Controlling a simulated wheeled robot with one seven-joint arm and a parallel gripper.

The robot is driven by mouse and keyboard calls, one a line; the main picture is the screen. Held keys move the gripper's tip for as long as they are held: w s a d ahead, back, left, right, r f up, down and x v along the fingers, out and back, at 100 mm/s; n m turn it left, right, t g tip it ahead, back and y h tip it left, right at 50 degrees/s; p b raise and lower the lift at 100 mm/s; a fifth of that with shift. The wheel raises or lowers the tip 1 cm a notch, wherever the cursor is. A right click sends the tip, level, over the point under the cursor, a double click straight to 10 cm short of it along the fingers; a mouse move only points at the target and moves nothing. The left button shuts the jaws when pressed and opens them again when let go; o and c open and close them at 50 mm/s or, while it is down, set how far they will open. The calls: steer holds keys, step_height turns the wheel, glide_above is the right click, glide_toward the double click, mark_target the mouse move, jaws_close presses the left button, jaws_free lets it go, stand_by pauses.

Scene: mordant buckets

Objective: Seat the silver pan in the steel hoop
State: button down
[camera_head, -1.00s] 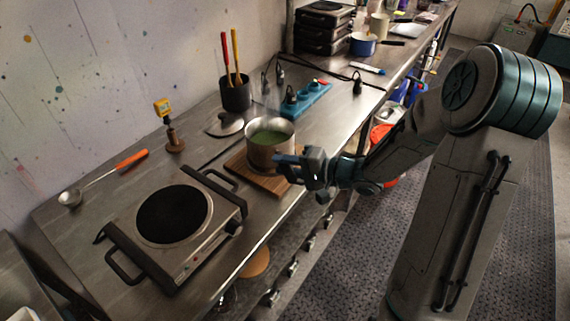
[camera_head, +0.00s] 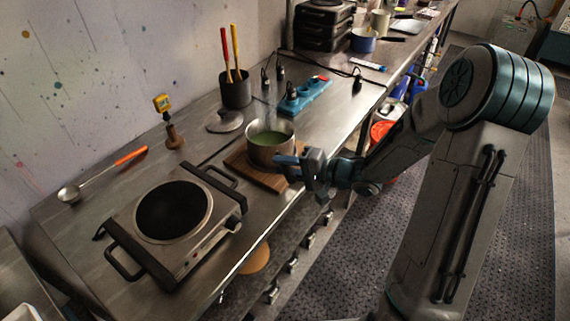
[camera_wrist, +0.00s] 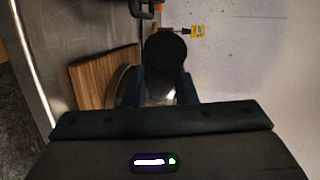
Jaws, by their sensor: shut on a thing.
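The silver pan (camera_head: 270,155) holds green liquid and stands at the wooden board (camera_head: 240,164). I cannot tell whether it rests on the board or is just above it. My gripper (camera_head: 289,164) is at its right side, shut on the pan's handle. In the wrist view, a dark round handle end (camera_wrist: 165,52) is between my blue fingers (camera_wrist: 160,88), with the pan's silver wall (camera_wrist: 122,82) partly hidden behind them. The steel hoop (camera_head: 211,208) appears to be the bright ring around the hot plate's black disc (camera_head: 172,208), left of the pan, with nothing on it.
The hot plate has black side handles (camera_head: 122,266). A lid (camera_head: 225,121), a yellow gauge on a stand (camera_head: 162,103), a utensil pot (camera_head: 236,91) and a blue power strip (camera_head: 305,97) stand behind. An orange-handled ladle (camera_head: 130,155) lies left. The counter's front edge is close.

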steer(key=c, duration=1.1)
jaws_free()
steer(key=shift+f, duration=0.1)
steer(key=v, duration=1.4)
steer(key=shift+w+a, duration=0.1)
